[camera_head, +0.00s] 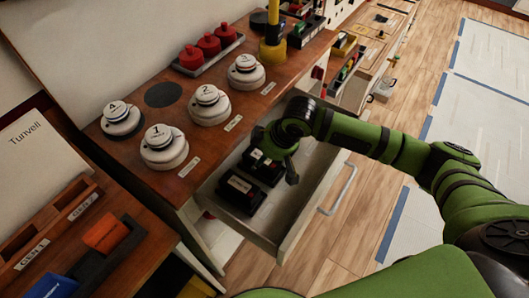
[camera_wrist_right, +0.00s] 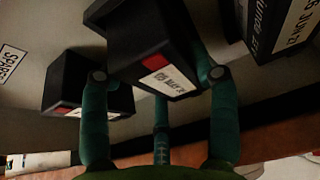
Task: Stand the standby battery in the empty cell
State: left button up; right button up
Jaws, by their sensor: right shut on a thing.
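The open drawer (camera_head: 318,195) holds black box-shaped batteries. My right gripper (camera_head: 285,165) is down in the drawer. In the right wrist view it (camera_wrist_right: 160,85) is shut on a black battery (camera_wrist_right: 148,35) with a red and white dated label. A second black battery (camera_wrist_right: 85,80) with a red and white label stands to its left, and a third (camera_wrist_right: 280,30) with a large white dated label is at the upper right. In the head view a battery (camera_head: 240,191) stands nearest the drawer's front-left corner. I cannot tell which cell is empty. My left gripper is not in view.
White round detectors (camera_head: 164,147) numbered 1 to 3 and beyond stand on the wooden counter above the drawer. A dark round pad (camera_head: 163,95) there is bare. Red domes (camera_head: 208,44) sit on a rack behind. A SPARE label (camera_wrist_right: 10,62) shows on a pale surface.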

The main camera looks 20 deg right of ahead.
jog(key=o, duration=1.7)
jog(key=shift+f, duration=0.1)
jog(key=shift+r, duration=0.5)
jog(key=v, duration=1.2)
jog(key=shift+r+p, duration=0.15)
jog(key=shift+p, duration=0.15)
